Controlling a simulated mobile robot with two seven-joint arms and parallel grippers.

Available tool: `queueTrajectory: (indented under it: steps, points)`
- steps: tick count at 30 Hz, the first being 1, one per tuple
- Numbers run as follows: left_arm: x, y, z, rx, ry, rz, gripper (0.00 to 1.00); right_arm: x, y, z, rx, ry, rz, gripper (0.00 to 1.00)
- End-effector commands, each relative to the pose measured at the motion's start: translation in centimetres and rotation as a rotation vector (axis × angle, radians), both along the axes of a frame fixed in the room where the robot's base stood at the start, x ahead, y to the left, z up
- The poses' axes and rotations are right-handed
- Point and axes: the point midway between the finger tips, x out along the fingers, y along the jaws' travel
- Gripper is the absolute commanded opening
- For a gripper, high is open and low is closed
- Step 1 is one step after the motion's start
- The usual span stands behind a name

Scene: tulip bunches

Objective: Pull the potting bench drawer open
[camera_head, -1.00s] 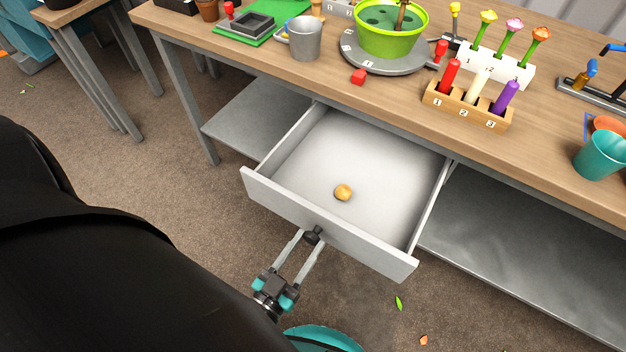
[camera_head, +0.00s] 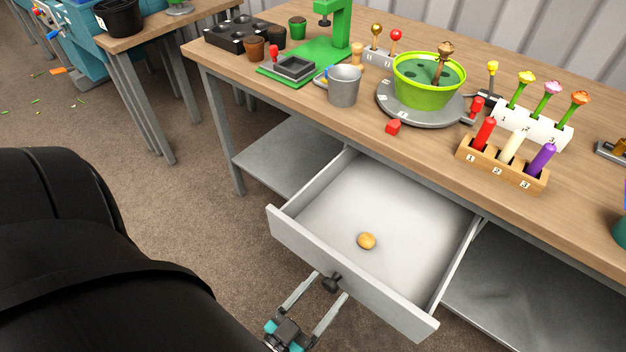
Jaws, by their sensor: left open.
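The potting bench drawer (camera_head: 345,268) is pulled well out from under the wooden bench top, with its light grey inside exposed. A small round yellow-orange object (camera_head: 366,241) lies on its floor. A dark knob (camera_head: 331,283) sits on the middle of the drawer front. My left gripper (camera_head: 332,285) is in front of the drawer, its two grey fingers open with their tips on either side of the knob. I cannot tell whether either finger touches it. My right gripper is not in view.
A grey lower shelf (camera_head: 285,155) runs beneath. Brown floor is clear left of the drawer.

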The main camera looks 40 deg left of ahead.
Motion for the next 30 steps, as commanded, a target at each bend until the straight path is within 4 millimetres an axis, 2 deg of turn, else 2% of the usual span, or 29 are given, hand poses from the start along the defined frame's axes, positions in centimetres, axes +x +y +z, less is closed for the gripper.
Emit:
queueTrajectory:
  steps: [7, 11, 24, 30]
  points:
    - [-0.3, 0.0, 0.0, 0.0, 0.001, 0.0, 0.74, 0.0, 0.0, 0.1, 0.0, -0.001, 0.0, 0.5]
    - [-1.7, 0.1, 0.0, 0.0, 0.004, 0.0, 0.74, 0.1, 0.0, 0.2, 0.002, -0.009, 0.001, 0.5]
    - [-11.7, 0.4, -0.1, 0.001, 0.006, -0.001, 0.74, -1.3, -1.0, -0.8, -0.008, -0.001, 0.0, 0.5]
    - [-14.5, 0.5, -0.1, 0.0, 0.002, -0.001, 0.74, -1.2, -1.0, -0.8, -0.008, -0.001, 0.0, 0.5]
